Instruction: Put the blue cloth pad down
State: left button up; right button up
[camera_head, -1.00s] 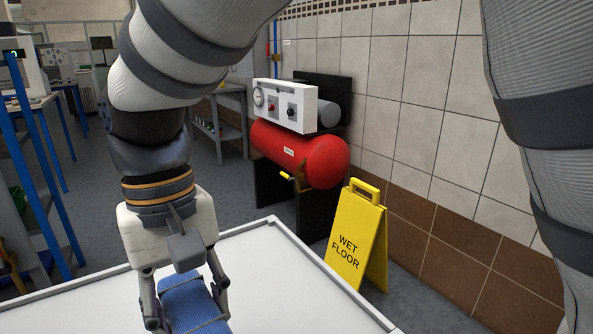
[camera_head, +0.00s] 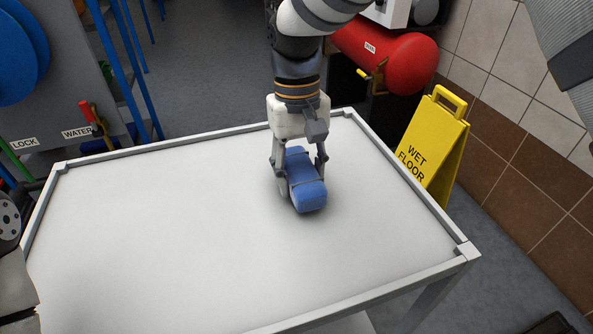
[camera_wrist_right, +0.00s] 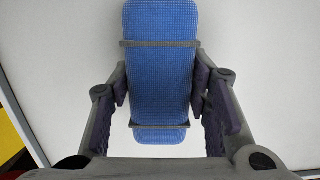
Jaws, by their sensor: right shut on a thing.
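The blue cloth pad (camera_head: 306,186) is a thick, rounded blue block with thin bands round it. My right gripper (camera_head: 299,170) points down over the white tabletop (camera_head: 160,230) and is shut on the pad, one finger on each side. The right wrist view shows the pad (camera_wrist_right: 160,75) between both fingers of the gripper (camera_wrist_right: 162,92). The pad is at or just above the tabletop; I cannot tell whether it touches. My left gripper is not clearly in view.
The tabletop is bare around the pad, with a raised grey rim (camera_head: 115,157). A yellow wet floor sign (camera_head: 432,150) stands past the right edge. A red tank (camera_head: 385,55) stands behind. A grey panel with blue discs (camera_head: 20,45) is at the back left.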

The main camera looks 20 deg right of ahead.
aim_at(298, 162)
jog(key=shift+f, duration=0.55)
jog(key=shift+f, duration=0.2)
jog(key=o, duration=1.1)
jog(key=shift+r, duration=0.15)
jog(key=r, duration=0.4)
jog(key=w+r, duration=0.1)
jog(key=r, duration=0.7)
jog(key=shift+w, duration=0.25)
